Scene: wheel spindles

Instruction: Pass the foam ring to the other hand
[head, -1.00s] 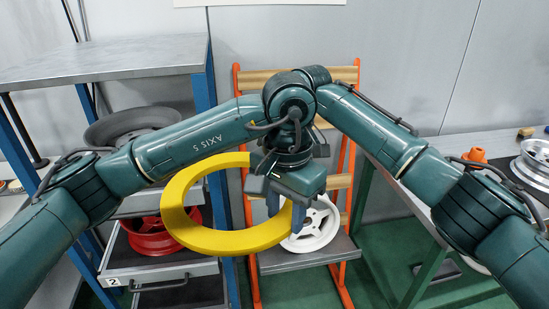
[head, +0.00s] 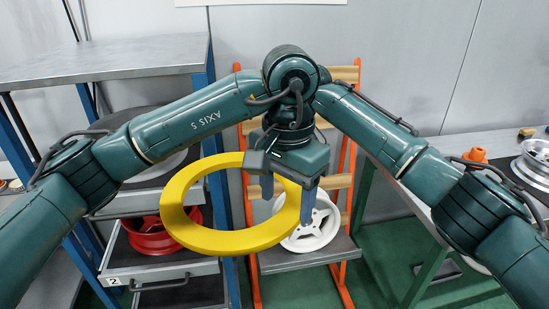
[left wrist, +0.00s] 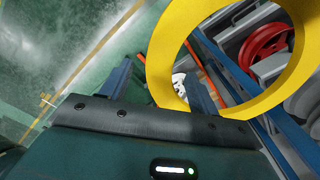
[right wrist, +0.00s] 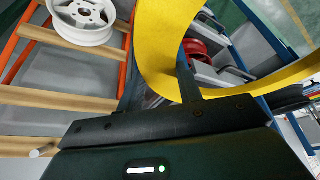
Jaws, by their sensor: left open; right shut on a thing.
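The foam ring (head: 185,235) is large, flat and yellow, held in the air in front of me in the head view. My left gripper (head: 288,202) is at the ring's right side, fingers pointing down and spread apart. In the left wrist view the ring (left wrist: 165,60) passes close to the right finger of my left gripper (left wrist: 160,85). In the right wrist view my right gripper (right wrist: 157,82) is shut on the ring (right wrist: 160,40). In the head view my right gripper is mostly hidden behind the left one.
A blue-framed shelf (head: 110,75) with a red wheel (head: 150,236) on a lower drawer stands at left. An orange rack (head: 350,190) with a white wheel (head: 312,232) is behind the ring. A workbench (head: 490,143) stands at right.

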